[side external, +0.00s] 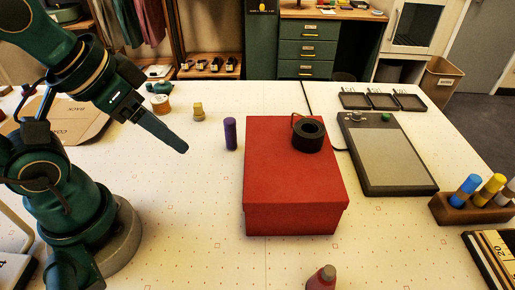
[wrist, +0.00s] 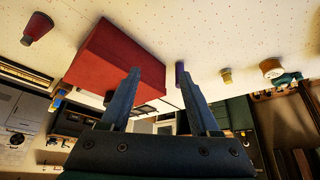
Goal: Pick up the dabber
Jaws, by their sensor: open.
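Several things could be the dabber, and I cannot tell for certain which one is. A red tapered bottle with a grey-brown cap (side external: 322,278) stands at the front edge of the side view; it also shows at the upper left of the wrist view (wrist: 37,28). A purple cylinder (side external: 230,134) stands upright left of the red box (side external: 298,218). My gripper (side external: 184,149) is above the table, left of the purple cylinder and apart from it. In the wrist view my gripper (wrist: 160,85) has its two fingers spread, with nothing held between them.
A small yellow piece (side external: 198,112) and a spool (side external: 161,104) stand behind my gripper. A grey-topped board (side external: 388,160), black trays (side external: 383,101) and a wooden rack (side external: 470,208) with coloured cylinders are right. The front left-centre table is clear.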

